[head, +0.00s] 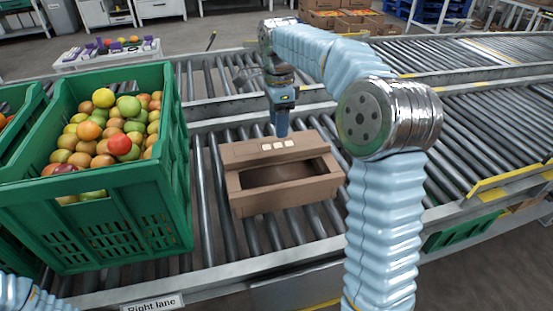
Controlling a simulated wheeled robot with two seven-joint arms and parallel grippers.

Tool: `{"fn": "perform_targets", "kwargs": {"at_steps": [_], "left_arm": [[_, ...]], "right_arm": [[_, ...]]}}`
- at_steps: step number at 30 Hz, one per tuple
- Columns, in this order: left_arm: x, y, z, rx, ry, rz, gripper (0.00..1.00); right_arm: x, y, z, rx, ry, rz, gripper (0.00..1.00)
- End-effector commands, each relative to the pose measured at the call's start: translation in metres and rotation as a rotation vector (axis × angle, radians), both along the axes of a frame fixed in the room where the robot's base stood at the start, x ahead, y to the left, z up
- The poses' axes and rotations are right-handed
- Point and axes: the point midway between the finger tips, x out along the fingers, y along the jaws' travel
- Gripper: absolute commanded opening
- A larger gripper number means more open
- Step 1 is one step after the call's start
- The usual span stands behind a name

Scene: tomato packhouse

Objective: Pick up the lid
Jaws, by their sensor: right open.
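A brown box (285,200) sits on the roller conveyor in the middle of the view, with a wide dark opening in its near part. Its far side has a flat brown panel (240,152) with a few small pale squares on it. I cannot tell whether this panel is the lid; no separate lid stands out. My right gripper (282,130) points down just above the panel's far edge. It is open and holds nothing that I can see; its fingertips are small, and I cannot tell whether they touch the panel. Of my left arm only a sleeve shows at the bottom left corner.
A green crate (110,225) full of tomatoes stands left of the box, with another green crate (15,145) beside it. A "Right lane" label (152,305) is on the near rail. Rollers right of my arm are clear. A white tray (105,58) lies behind.

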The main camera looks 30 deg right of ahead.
Motion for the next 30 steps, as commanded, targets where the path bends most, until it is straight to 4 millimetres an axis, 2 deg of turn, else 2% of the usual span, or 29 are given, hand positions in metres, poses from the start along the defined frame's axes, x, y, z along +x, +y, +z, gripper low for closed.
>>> {"fn": "perform_targets", "kwargs": {"at_steps": [1,3,10,18,26,27,30], "left_arm": [[0.0,0.0,-0.004,0.0,0.0,0.0,0.43],[0.0,0.0,-0.005,0.001,0.0,0.001,0.43],[0.0,0.0,-0.007,0.001,0.0,0.001,0.43],[0.0,0.0,-0.011,0.001,-0.001,0.003,0.43],[0.0,0.001,-0.011,0.001,-0.001,0.003,0.43],[0.0,0.0,-0.011,0.001,-0.001,0.003,0.43],[0.0,0.001,-0.011,0.001,-0.001,0.003,0.43]], "right_arm": [[-0.001,0.0,-0.012,0.0,0.002,0.0,0.51],[0.0,0.0,-0.023,0.0,0.001,0.0,0.51],[-0.001,0.0,-0.043,0.0,0.001,0.0,0.51],[-0.002,0.0,-0.084,0.0,0.002,0.0,0.51],[-0.002,0.0,-0.088,0.001,-0.001,0.0,0.51],[-0.002,0.0,-0.088,0.001,-0.001,0.0,0.5],[-0.002,0.0,-0.088,0.001,-0.001,0.0,0.34]]}}
